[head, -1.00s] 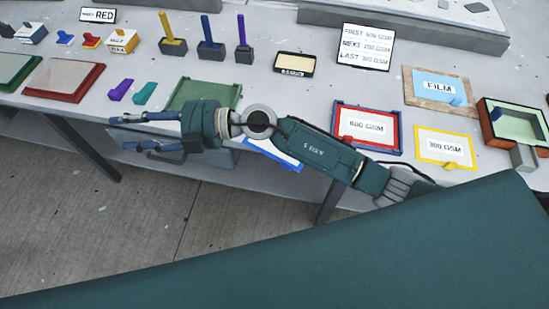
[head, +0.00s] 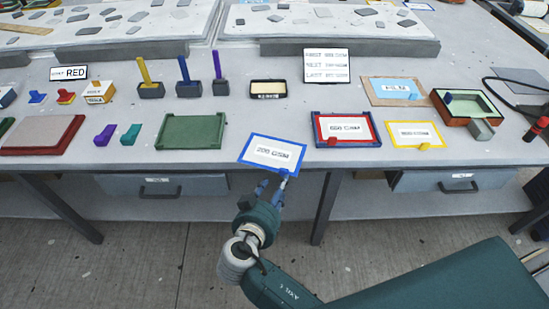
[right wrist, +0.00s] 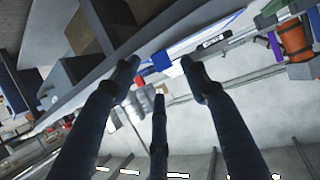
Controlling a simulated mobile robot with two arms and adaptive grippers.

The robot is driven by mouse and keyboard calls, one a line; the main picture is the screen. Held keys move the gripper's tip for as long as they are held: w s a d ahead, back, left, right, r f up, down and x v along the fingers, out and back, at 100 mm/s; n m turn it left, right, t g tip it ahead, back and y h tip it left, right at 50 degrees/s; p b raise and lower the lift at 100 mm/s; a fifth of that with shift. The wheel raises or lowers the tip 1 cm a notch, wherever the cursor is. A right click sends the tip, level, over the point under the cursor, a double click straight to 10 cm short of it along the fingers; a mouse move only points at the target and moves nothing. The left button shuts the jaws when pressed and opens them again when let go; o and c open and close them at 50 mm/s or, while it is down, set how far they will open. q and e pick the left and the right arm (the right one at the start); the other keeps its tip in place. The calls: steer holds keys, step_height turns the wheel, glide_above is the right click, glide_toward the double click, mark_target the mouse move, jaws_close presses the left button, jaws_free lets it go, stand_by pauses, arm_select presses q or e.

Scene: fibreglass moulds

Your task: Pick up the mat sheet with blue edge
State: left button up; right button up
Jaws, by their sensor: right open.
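The mat sheet with blue edge (head: 260,150) lies at the front edge of the table, labelled 200 GSM, with a blue tab (head: 284,172) on its near side. Its near edge appears to reach slightly past the table edge. My right gripper (head: 273,184) is open and empty just in front of the tab, its fingers pointing at the table. In the right wrist view the blue tab (right wrist: 162,60) shows between the spread fingertips, and the sheet (right wrist: 205,36) is seen edge-on beyond. Whether a finger touches the tab I cannot tell. My left gripper is out of view.
A red-edged sheet (head: 347,128) in a blue tray and a yellow-edged sheet (head: 415,134) lie to the right. A green tray (head: 192,131) lies to the left. A sign (head: 326,66) stands behind. Drawers (head: 160,186) hang under the table.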

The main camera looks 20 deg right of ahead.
mark_target(284, 173)
steer(key=x, duration=0.3)
steer(key=shift+w+d+p, duration=0.15)
steer(key=shift+w+p, duration=0.1)
steer(key=shift+p, duration=0.05)
steer(key=shift+w+d+r, duration=0.1)
steer(key=shift+w+d, duration=0.05)
steer(key=shift+w, duration=0.05)
steer(key=shift+w+d+p, duration=0.7)
steer(key=shift+w+p, duration=0.25)
steer(key=shift+p, duration=0.15)
steer(key=shift+x, duration=1.15)
steer(key=shift+w+f, duration=0.1)
steer(key=shift+f, duration=0.2)
steer(key=shift+c, duration=1.3)
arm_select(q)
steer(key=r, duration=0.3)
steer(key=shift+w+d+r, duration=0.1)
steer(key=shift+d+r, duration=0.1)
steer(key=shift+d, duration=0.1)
arm_select(e)
steer(key=c, duration=0.5)
